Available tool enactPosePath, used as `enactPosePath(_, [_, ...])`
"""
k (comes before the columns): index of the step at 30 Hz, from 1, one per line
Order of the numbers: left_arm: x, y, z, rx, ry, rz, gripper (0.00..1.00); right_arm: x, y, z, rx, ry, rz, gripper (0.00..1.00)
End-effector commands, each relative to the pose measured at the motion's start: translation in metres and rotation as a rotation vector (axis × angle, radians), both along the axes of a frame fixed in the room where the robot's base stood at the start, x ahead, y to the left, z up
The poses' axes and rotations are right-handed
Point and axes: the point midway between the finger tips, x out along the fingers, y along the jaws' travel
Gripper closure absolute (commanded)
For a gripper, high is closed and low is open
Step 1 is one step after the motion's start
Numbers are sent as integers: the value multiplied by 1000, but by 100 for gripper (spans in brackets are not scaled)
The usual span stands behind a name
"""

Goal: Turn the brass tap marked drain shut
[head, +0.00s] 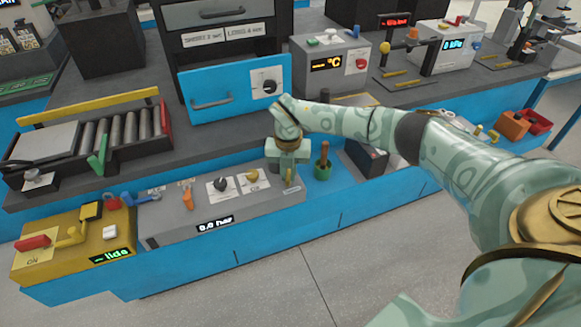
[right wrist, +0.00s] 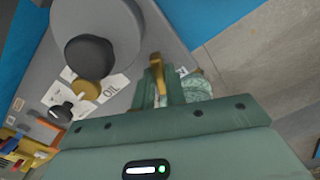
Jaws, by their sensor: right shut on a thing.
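The brass tap (head: 289,176) is at the right end of a long grey panel (head: 165,226) with a pressure display. Its upright brass handle also shows in the right wrist view (right wrist: 156,64). My right gripper (head: 288,181) points down over this end of the panel. It is shut on the brass handle, with its fingers (right wrist: 167,84) on either side of it in the right wrist view. The tap's body and its marking are hidden by the gripper, so I cannot read the word drain. My left gripper is not in view.
Left of the tap on the panel are a yellow knob (head: 249,175), a black knob (head: 221,184) and an orange lever (head: 188,198). A blue drawer front (head: 226,91) is behind.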

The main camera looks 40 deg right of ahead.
Motion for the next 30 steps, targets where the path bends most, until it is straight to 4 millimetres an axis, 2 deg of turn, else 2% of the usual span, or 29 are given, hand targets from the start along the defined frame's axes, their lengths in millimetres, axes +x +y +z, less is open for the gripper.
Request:
enactPosePath(1, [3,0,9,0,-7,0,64,0,0,6,0,-3,-45,100])
enactPosePath(12, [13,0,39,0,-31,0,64,1,0,6,1,-3,-396,100])
enactPosePath(30, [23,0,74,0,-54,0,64,1,0,3,0,-3,-930,100])
